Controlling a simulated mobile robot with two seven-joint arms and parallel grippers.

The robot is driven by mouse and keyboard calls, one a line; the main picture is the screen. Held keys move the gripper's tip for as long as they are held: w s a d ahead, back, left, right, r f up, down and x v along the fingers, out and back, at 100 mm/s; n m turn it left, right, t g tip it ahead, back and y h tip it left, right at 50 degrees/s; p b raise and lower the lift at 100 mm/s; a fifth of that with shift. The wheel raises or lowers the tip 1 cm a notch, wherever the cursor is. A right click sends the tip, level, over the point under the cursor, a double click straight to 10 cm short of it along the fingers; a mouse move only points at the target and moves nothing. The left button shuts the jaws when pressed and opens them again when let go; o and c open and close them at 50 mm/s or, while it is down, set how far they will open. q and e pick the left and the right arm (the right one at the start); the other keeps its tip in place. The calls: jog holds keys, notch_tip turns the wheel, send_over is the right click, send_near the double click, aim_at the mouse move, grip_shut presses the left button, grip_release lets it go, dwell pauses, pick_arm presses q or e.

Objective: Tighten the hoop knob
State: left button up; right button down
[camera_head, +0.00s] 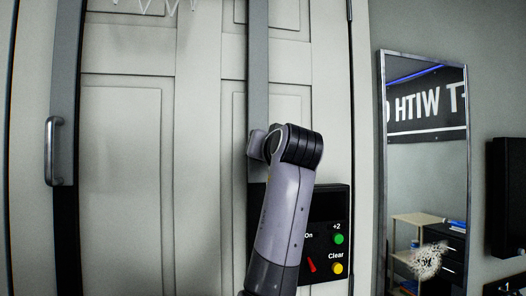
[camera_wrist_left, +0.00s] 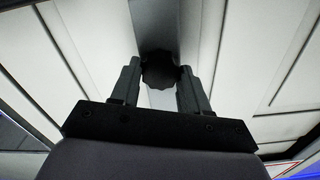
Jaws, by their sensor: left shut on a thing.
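The hoop knob (camera_wrist_left: 160,76) is dark and round with a scalloped edge, on a grey metal post (camera_wrist_left: 155,22) in the left wrist view. My left gripper (camera_wrist_left: 159,66) has its two black fingers on either side of the knob and is shut on it. In the head view an arm of mine rises in front of the grey post (camera_head: 258,60), and its gripper and the knob are hidden there. A bit of white hoop net (camera_head: 155,6) shows at the top. My right gripper is not in view.
A black control box (camera_head: 325,215) with a red switch, a green button and a yellow button is just right of the arm. A tall mirror (camera_head: 425,175) stands at the right.

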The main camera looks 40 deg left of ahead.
pick_arm(q)
jog(key=m, duration=1.7)
jog(key=shift+w+f, duration=0.1)
jog(key=shift+f, duration=0.1)
jog(key=shift+m, duration=0.5)
jog(key=o, duration=1.1)
jog(key=shift+d, duration=0.1)
jog(key=shift+c, duration=0.2)
